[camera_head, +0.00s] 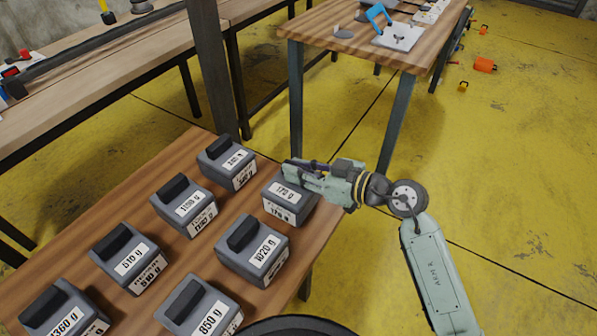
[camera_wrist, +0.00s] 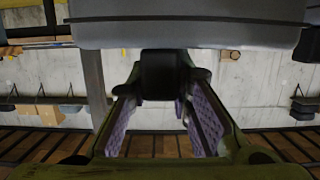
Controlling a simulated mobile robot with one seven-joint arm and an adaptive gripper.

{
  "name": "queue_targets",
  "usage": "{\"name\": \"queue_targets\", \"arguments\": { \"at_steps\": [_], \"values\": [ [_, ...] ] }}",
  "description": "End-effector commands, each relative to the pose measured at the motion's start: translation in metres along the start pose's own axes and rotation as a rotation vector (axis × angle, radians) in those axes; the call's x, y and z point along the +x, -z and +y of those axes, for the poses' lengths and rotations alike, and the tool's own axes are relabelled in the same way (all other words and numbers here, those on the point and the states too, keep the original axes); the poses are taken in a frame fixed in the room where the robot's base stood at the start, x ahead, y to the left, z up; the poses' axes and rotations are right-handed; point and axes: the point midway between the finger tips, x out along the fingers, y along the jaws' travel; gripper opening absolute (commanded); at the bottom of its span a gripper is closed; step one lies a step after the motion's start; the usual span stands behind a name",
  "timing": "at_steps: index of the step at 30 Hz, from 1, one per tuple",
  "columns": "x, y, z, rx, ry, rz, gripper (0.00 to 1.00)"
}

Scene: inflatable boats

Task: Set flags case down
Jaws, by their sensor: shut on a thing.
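A dark grey case marked 170 g (camera_head: 284,197) is at the right end of the wooden table. My gripper (camera_head: 302,174) reaches in from the right and is shut on the case's top handle. In the wrist view, the jaws (camera_wrist: 160,105) close around the black handle (camera_wrist: 163,75), and the grey case body (camera_wrist: 185,32) fills the top. No writing naming flags is readable on it. I cannot tell whether its base touches the table, as the underside is hidden.
Several similar grey cases stand on the wooden table (camera_head: 140,186), including the 1020 g case (camera_head: 252,250) in front and another case (camera_head: 227,163) behind left. A second table (camera_head: 340,45) stands behind. Yellow floor (camera_head: 500,190) is open to the right.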

Motion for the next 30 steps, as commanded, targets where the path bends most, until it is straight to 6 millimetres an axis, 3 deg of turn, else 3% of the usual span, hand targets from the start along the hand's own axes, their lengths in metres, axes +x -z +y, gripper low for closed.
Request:
{"name": "queue_targets", "arguments": {
  "at_steps": [4,16,17,26,30],
  "values": [
    [0.003,-0.014,0.0,0.001,-0.001,0.002,0.0],
    [0.005,-0.021,0.0,-0.001,0.001,0.0,0.0],
    [0.005,-0.021,0.0,-0.001,0.001,0.0,0.2],
    [0.005,-0.02,0.0,-0.001,0.001,0.0,0.4],
    [0.005,-0.02,0.0,-0.001,0.001,0.0,0.4]
  ]
}}
